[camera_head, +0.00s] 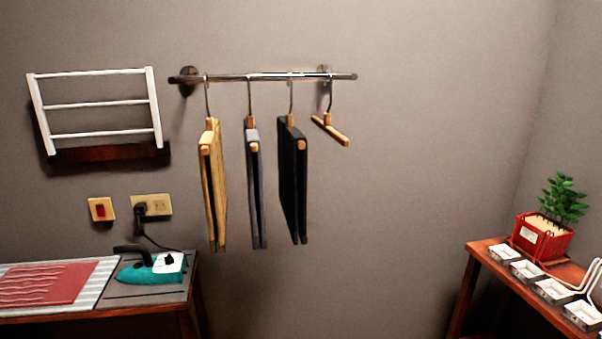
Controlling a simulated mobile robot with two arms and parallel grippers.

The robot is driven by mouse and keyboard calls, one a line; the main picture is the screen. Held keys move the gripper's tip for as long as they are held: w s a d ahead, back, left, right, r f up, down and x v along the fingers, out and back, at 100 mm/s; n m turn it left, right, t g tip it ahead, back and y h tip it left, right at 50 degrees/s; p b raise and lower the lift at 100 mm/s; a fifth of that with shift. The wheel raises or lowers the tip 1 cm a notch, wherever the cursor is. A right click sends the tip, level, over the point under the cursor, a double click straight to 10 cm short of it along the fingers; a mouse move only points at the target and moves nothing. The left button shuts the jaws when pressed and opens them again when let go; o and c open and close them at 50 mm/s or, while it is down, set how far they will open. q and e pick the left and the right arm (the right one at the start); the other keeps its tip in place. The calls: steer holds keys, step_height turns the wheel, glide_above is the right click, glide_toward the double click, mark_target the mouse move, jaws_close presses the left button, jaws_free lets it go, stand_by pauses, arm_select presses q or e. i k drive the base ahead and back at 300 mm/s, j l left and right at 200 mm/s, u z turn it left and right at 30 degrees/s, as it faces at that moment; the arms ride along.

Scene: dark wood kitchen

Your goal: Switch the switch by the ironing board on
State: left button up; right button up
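The switch (101,210) is a small cream wall plate with a red rocker, at the left of the head view. I cannot tell which way the rocker is tipped. It is on the wall above the ironing board (108,276), a grey-topped surface with a dark wood edge. A teal iron (150,272) lies on the board's right end. A socket plate (160,205) with a black plug in it is just right of the switch, and a cord runs from the plug toward the iron. Neither of my grippers shows in this view.
A red striped cloth (48,285) lies on the board's left. A white rack (98,105) is on the wall above the switch. Hangers with garments hang from a metal rail (300,76). A wooden table (483,250) with trays and a potted plant (545,225) stands at right.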

mark_target(100, 209)
steer(key=i+j+u, duration=0.3)
steer(key=j, duration=0.5)
steer(key=i+j+u, duration=0.35)
steer(key=i+j, duration=0.2)
steer(key=i+j+u, duration=0.3)
steer(key=i+j, duration=0.25)
steer(key=j, duration=0.15)
